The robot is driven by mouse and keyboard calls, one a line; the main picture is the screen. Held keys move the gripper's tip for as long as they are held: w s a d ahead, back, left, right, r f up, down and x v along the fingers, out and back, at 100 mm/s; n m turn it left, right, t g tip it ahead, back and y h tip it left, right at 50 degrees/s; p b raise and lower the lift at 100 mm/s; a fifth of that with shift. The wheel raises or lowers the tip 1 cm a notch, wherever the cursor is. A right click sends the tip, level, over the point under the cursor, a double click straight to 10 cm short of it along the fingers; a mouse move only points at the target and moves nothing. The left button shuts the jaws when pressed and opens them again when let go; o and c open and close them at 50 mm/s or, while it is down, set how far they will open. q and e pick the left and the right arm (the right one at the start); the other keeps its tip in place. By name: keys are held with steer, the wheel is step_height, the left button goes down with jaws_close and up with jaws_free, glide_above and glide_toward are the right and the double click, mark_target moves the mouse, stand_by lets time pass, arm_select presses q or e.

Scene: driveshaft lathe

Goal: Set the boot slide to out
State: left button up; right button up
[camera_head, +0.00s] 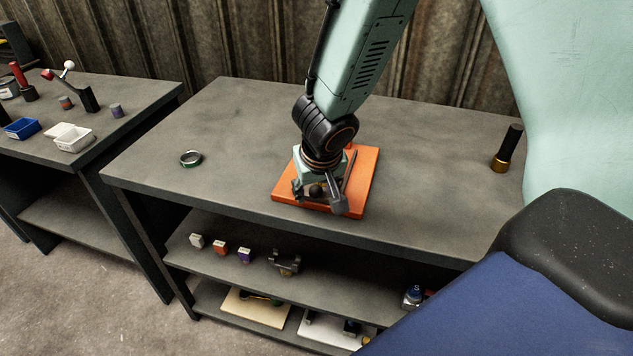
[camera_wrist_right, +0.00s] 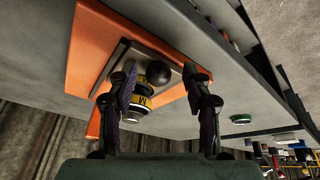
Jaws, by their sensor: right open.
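An orange board (camera_head: 366,166) lies on the grey workbench, and it fills the upper left of the right wrist view (camera_wrist_right: 85,60). On it sits a grey metal plate (camera_wrist_right: 112,72) with a black ball knob (camera_wrist_right: 152,74) and a yellow-and-black banded part (camera_wrist_right: 146,98) beside the knob. I take this to be the boot slide; its position marking cannot be read. My right gripper (camera_head: 318,194) is low over the board, pointing down. In the wrist view its open fingers (camera_wrist_right: 163,82) stand on either side of the knob and banded part. Contact cannot be told. My left gripper is not in view.
A green-rimmed ring (camera_head: 190,158) lies left of the board. A black-and-gold cylinder (camera_head: 507,150) stands at the right of the bench. Shelves below hold small blocks and boards. A second bench at left carries a blue tray (camera_head: 22,128) and white trays (camera_head: 74,139).

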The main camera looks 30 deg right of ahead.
steer(key=v, duration=0.3)
steer(key=shift+s+a+r, duration=0.1)
steer(key=shift+r, duration=0.15)
steer(key=v, duration=0.8)
steer(key=shift+r, duration=0.25)
steer(key=shift+s, duration=0.15)
